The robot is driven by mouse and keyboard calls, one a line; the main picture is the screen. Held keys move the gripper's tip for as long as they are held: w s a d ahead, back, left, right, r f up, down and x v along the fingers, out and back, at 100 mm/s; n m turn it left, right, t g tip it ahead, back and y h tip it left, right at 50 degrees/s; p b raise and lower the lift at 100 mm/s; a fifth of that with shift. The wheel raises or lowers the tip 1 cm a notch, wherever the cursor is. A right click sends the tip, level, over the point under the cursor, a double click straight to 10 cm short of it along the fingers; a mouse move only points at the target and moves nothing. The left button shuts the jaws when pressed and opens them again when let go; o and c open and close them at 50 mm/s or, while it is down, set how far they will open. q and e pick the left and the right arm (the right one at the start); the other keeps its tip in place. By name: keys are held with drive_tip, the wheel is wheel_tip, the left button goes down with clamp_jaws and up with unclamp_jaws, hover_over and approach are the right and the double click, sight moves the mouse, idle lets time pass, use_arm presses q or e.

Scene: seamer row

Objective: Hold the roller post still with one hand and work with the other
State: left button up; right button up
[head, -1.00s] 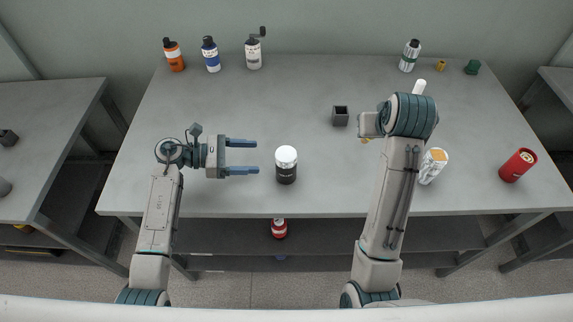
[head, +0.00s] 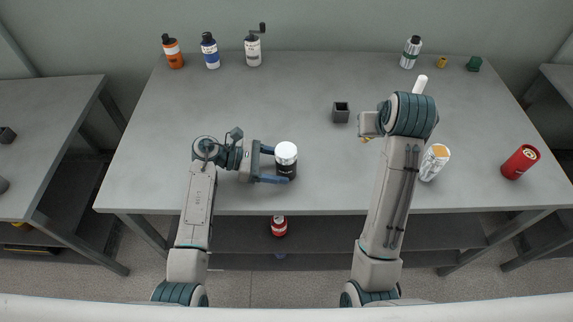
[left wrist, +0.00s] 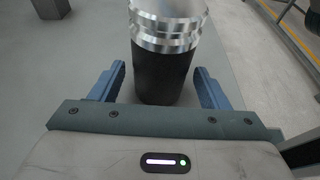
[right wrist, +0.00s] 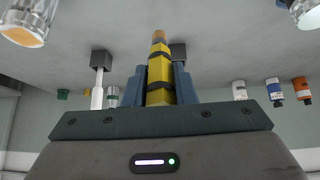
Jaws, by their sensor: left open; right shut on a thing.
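My right gripper (right wrist: 160,88) is shut on a yellow post with black bands and a coppery tip (right wrist: 160,70), seen in the right wrist view. It seems to be the roller post. In the head view my right arm hides nearly all of it. A black jar with a pale, shiny top (head: 286,160) stands upright near the front middle of the table. In the left wrist view its ribbed metal top and dark body (left wrist: 165,72) show. My left gripper (head: 277,165) is open, with its fingers either side of the jar's lower body; contact cannot be told.
A dark open box (head: 341,113) stands behind the jar. A white rod (head: 419,85), a white can with orange top (head: 434,162) and a red cylinder (head: 520,162) are to the right. Several bottles (head: 210,52) line the back. The table's left part (head: 160,130) is clear.

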use_arm(q)
drive_tip(key=shift+d+f, duration=0.1)
drive_tip(key=shift+d, duration=0.45)
drive_tip(key=c, duration=0.7)
drive_tip(key=shift+o, duration=0.2)
idle(0.3)
